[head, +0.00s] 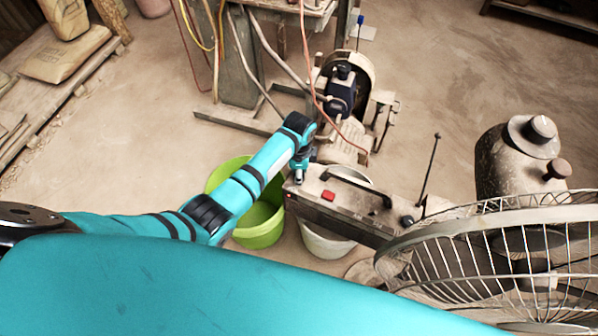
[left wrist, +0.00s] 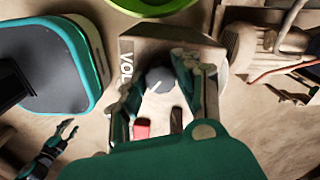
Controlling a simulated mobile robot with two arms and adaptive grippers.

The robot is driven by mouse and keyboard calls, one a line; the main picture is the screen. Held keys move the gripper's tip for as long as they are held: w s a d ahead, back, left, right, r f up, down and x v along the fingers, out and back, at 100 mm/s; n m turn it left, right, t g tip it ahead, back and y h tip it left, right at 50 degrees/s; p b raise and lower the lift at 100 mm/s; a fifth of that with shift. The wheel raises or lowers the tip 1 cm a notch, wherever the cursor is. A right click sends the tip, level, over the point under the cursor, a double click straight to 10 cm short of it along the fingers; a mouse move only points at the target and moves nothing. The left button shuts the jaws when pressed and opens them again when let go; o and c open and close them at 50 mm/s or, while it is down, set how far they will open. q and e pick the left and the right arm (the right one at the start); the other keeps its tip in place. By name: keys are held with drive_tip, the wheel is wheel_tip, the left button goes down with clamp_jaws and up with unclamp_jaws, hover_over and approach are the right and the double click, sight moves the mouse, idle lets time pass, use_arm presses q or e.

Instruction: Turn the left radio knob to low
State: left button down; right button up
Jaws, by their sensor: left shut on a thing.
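The dusty radio (head: 345,208) has a black handle, a red button (head: 328,195) and a dark knob (head: 407,220) at its right end. In the left wrist view the left radio knob (left wrist: 159,79), dark and round, sits beside a "VOL" label (left wrist: 126,67). My left gripper (head: 299,176) is over the radio's left end and is shut on the left knob, with a finger on each side in the left wrist view (left wrist: 158,84). Its pointer setting is too small to tell. My right gripper (left wrist: 62,136) shows in the left wrist view, open and empty, away from the radio.
A green bucket (head: 262,226) and a white bucket (head: 325,243) stand by the radio. A wire fan cage (head: 470,262) and the radio's antenna (head: 430,170) are to the right. A grinder-like machine (head: 343,100) and hanging cables are behind.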

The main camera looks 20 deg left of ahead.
use_arm(q)
drive_tip(key=shift+r+n+p, duration=0.2)
drive_tip(key=shift+n+p, duration=0.55)
drive_tip(key=shift+n, duration=0.05)
drive_tip(key=n+p, duration=0.1)
drive_tip(key=n, duration=0.1)
drive_tip(key=shift+n+p, duration=0.3)
drive_tip(key=shift+p, duration=0.1)
drive_tip(key=n+p, duration=0.1)
drive_tip(key=n, duration=0.1)
drive_tip(key=shift+n, duration=0.3)
drive_tip(key=n+p, duration=0.1)
drive_tip(key=n, duration=0.2)
drive_tip(key=shift+f+n+p, duration=0.1)
drive_tip(key=shift+n+p, duration=0.2)
drive_tip(key=shift+p, duration=0.05)
drive_tip(key=n+p, duration=0.1)
drive_tip(key=n, duration=0.2)
drive_tip(key=shift+n, duration=0.3)
drive_tip(key=n, duration=0.3)
drive_tip(key=shift+d+n, duration=0.1)
drive_tip(key=shift+n, duration=0.3)
drive_tip(key=n, duration=0.4)
drive_tip(key=shift+p, duration=0.4)
drive_tip(key=shift+f+n, duration=0.1)
drive_tip(key=shift+n, duration=1.3)
